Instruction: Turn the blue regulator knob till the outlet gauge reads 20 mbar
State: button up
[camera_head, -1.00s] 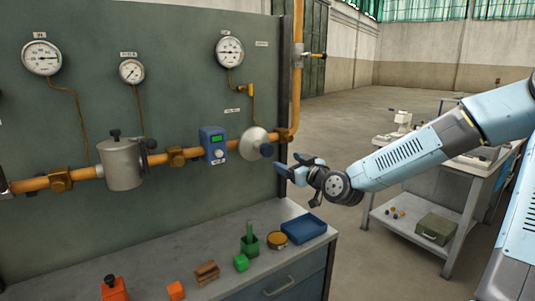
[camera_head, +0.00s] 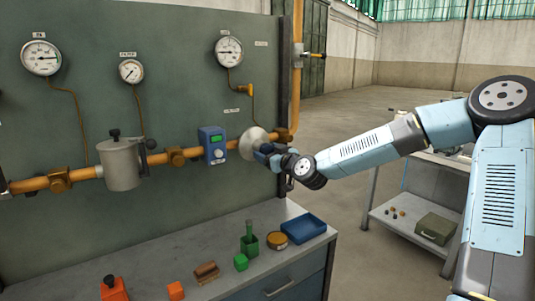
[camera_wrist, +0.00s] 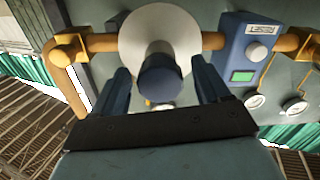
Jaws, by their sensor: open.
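The blue regulator knob (camera_wrist: 160,78) sits at the front centre of the pale round regulator body (camera_head: 250,143) on the orange pipe. In the wrist view the knob lies between the two fingers of my open gripper (camera_wrist: 164,85), with a gap visible on each side. In the head view my gripper (camera_head: 268,151) is at the knob and largely hides it. The outlet gauge (camera_head: 229,51) is the round white dial above the regulator; its needle is too small to read surely.
A blue meter box (camera_head: 213,145) with a green display sits on the pipe left of the regulator. A bench (camera_head: 150,254) below holds a blue tray (camera_head: 304,229), a green holder, a round tin and several small blocks.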

jog(key=shift+c, duration=0.4)
jog(key=c, duration=0.9)
jog(key=shift+a, duration=0.2)
jog(key=shift+d, duration=0.1)
jog(key=shift+f, duration=0.2)
jog(key=shift+s+m, duration=0.1)
jog(key=shift+m, duration=1.7)
jog(key=m, duration=0.5)
jog(key=shift+m, duration=0.7)
